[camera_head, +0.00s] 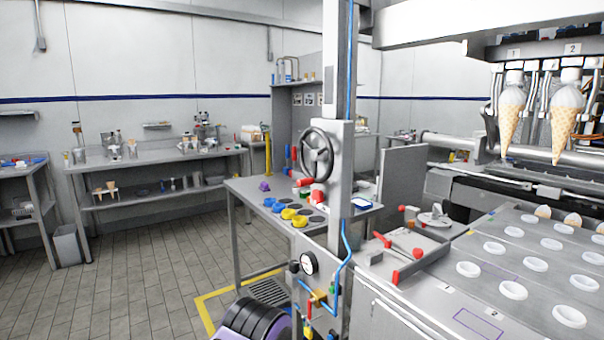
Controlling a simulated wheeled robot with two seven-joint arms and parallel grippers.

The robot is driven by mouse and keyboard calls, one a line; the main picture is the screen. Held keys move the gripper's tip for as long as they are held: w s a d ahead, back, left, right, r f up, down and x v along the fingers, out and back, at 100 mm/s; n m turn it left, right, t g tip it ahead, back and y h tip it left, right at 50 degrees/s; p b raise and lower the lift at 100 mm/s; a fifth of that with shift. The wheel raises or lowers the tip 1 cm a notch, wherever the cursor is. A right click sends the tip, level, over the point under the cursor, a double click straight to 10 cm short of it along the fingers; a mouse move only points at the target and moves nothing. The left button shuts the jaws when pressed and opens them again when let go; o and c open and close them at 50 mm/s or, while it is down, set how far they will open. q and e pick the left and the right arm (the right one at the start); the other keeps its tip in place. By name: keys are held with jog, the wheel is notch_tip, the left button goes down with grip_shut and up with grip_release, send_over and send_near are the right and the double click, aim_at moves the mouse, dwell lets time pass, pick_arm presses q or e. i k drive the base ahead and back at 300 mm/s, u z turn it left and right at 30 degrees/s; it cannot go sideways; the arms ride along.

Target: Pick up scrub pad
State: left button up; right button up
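I cannot pick out a scrub pad with certainty. A small purple item (264,186) lies near the back left of the middle metal table (242,190); it is too small to tell what it is. Blue pieces (270,203), yellow pieces (299,221) and dark round discs (318,218) lie on the same table. Neither of my grippers is in view.
A grey column with a handwheel (316,155) rises before the middle table. At right stands a machine with cones (511,118) hanging above a plate with white cups (513,290). A long bench (155,158) lines the back wall. Tiled floor (130,270) is clear at left.

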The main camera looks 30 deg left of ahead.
aim_at(264, 186)
jog(key=u, duration=0.55)
jog(key=k, duration=1.3)
jog(key=u, duration=1.15)
jog(key=i, duration=1.55)
jog(key=u, duration=0.55)
jog(key=i, duration=2.1)
jog(key=z, duration=0.55)
jog(key=i, duration=0.9)
jog(key=z, duration=1.65)
jog(key=i, duration=0.9)
jog(key=z, duration=0.85)
